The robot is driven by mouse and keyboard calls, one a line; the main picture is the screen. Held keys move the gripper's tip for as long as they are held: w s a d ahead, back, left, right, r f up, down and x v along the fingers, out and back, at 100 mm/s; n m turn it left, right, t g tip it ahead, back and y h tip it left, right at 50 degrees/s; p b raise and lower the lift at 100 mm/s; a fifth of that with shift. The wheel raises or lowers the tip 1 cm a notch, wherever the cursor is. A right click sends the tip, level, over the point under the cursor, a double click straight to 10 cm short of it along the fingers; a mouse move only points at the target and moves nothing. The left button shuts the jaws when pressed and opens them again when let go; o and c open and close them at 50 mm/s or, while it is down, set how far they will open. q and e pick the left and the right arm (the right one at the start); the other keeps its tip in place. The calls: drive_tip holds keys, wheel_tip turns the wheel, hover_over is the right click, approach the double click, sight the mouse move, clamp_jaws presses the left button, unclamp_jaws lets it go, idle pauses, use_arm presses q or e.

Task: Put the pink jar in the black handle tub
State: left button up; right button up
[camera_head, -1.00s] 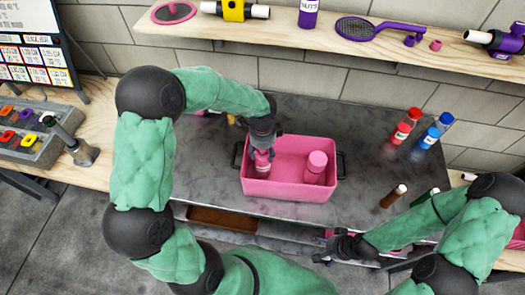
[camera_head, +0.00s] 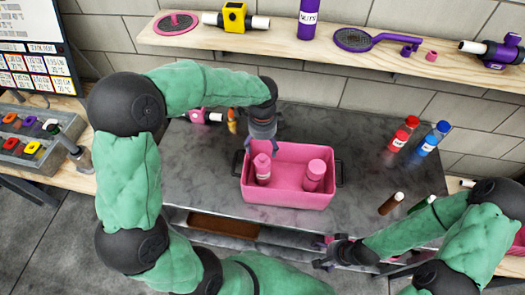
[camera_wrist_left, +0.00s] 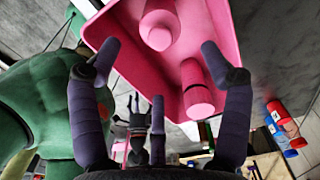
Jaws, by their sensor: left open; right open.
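The pink tub with black handles (camera_head: 290,195) stands on the dark grey counter. I cannot tell for sure which is the task's pink jar. My right gripper (camera_head: 328,252) is open and empty by the counter's front edge.
A pink item (camera_head: 205,116) lies behind on the left. A wooden shelf (camera_head: 290,48) runs above the back.

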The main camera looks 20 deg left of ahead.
use_arm(q)
drive_tip(key=shift+r, duration=1.5)
